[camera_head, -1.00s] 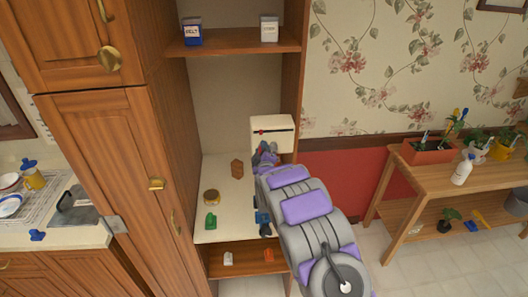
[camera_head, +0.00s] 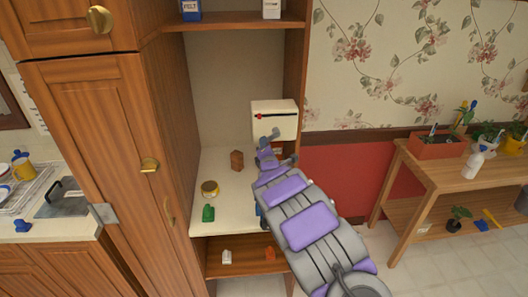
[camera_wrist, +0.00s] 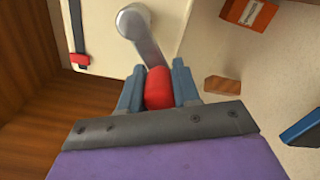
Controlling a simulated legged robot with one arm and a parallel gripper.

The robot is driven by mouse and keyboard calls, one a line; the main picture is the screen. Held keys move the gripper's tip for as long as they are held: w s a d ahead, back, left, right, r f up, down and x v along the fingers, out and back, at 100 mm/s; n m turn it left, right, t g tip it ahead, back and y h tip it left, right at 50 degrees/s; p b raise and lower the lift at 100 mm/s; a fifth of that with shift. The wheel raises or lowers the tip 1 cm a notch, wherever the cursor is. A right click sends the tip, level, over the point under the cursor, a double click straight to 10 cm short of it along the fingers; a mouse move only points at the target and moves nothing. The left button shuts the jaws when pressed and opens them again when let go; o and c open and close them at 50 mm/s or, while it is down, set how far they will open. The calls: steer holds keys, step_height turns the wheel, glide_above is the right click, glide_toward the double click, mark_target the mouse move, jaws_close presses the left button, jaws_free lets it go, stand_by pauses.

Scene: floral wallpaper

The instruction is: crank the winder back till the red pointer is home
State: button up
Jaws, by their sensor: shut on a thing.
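The winder is a white box (camera_head: 286,108) on the back of the cupboard niche, with a dark slot across its front. Its red pointer (camera_head: 259,116) sits close to the left end of the slot; the pointer (camera_wrist: 80,60) also shows near the slot's lower end in the wrist view. A grey crank arm (camera_wrist: 143,38) runs from a round hub to a red knob (camera_wrist: 158,88). My gripper (camera_wrist: 158,85) is shut on that knob, one blue-grey finger on each side. In the head view my gripper (camera_head: 267,145) is below the box and the knob is hidden.
A brown block (camera_head: 237,160), a round brass-coloured tin (camera_head: 210,188) and a green object (camera_head: 208,213) stand on the pale shelf (camera_head: 225,228) left of my arm. The cupboard's wooden side (camera_head: 170,130) bounds the left. A plant bench (camera_head: 430,175) stands right.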

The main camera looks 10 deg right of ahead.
steer(key=f+n+b, duration=0.1)
steer(key=b, duration=0.1)
steer(key=d+f+n+b, duration=0.1)
steer(key=n+b, duration=0.1)
steer(key=shift+d+f+n+b, duration=0.2)
steer(key=shift+n+b, duration=0.1)
steer(key=shift+b, duration=0.1)
jaws_close()
steer(key=d+n+b, duration=0.1)
steer(key=n+b, duration=0.2)
steer(key=b, duration=0.1)
steer(key=shift+d+f, duration=0.1)
steer(key=shift+d, duration=0.1)
steer(key=shift+n+b, duration=0.3)
steer(key=shift+b, duration=0.05)
steer(key=o, duration=1)
jaws_free()
steer(key=shift+r, duration=0.2)
steer(key=shift+o, duration=0.2)
steer(key=s+p, duration=0.3)
steer(key=s, duration=1.4)
steer(key=shift+s, duration=0.15)
